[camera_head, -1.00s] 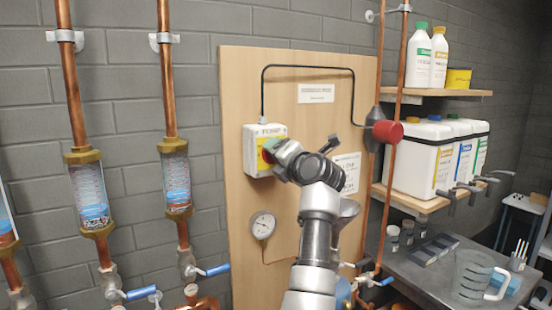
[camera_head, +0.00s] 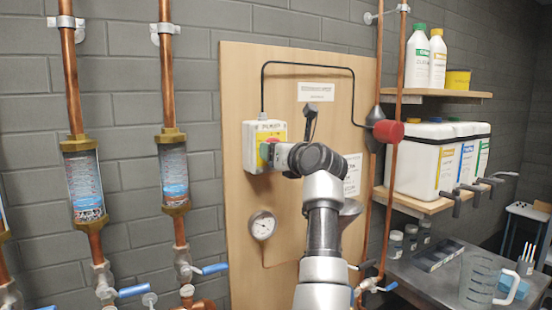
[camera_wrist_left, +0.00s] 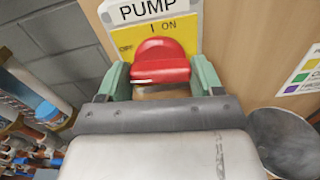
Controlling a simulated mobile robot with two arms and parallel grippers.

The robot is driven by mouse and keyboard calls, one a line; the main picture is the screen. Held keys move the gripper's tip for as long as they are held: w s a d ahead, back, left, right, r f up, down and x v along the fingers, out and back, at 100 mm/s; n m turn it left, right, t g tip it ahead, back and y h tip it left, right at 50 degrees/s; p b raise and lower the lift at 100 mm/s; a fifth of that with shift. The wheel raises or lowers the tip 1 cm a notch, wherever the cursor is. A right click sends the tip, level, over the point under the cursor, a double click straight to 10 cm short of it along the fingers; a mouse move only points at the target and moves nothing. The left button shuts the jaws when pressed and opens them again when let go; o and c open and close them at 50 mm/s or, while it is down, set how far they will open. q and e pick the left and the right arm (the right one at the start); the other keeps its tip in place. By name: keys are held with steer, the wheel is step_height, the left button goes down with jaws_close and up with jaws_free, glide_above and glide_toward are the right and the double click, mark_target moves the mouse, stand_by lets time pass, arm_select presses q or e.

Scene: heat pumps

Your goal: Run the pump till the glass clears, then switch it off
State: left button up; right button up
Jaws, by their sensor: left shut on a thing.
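The pump switch box (camera_head: 252,148) is on a wooden panel, with a yellow plate marked "I ON" under the word PUMP in the left wrist view. Its red knob (camera_wrist_left: 160,62) sits between the green fingertips of my left gripper (camera_wrist_left: 160,80), which is shut on it. In the head view my left gripper (camera_head: 268,153) covers most of the knob. I cannot tell the knob's setting. Sight glasses stand in copper pipes on the left: one glass (camera_head: 84,185) and a second (camera_head: 174,178) show blue and whitish contents with dark specks low down. My right gripper is not in view.
A pressure gauge (camera_head: 262,225) is on the panel below the box. Blue-handled valves (camera_head: 135,290) sit under the glasses. A shelf (camera_head: 430,203) with white canisters (camera_head: 422,160) is at the right, above a bench with a measuring jug (camera_head: 478,280).

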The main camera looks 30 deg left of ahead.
arm_select(q)
steer(key=o, duration=0.6)
steer(key=shift+f+n, duration=0.15)
steer(key=shift+n, duration=0.25)
steer(key=o, duration=0.4)
steer(key=shift+o, duration=0.2)
steer(key=b+v, duration=0.3)
steer(key=v, duration=0.5)
steer(key=shift+d+b, duration=0.2)
steer(key=shift+b, duration=0.15)
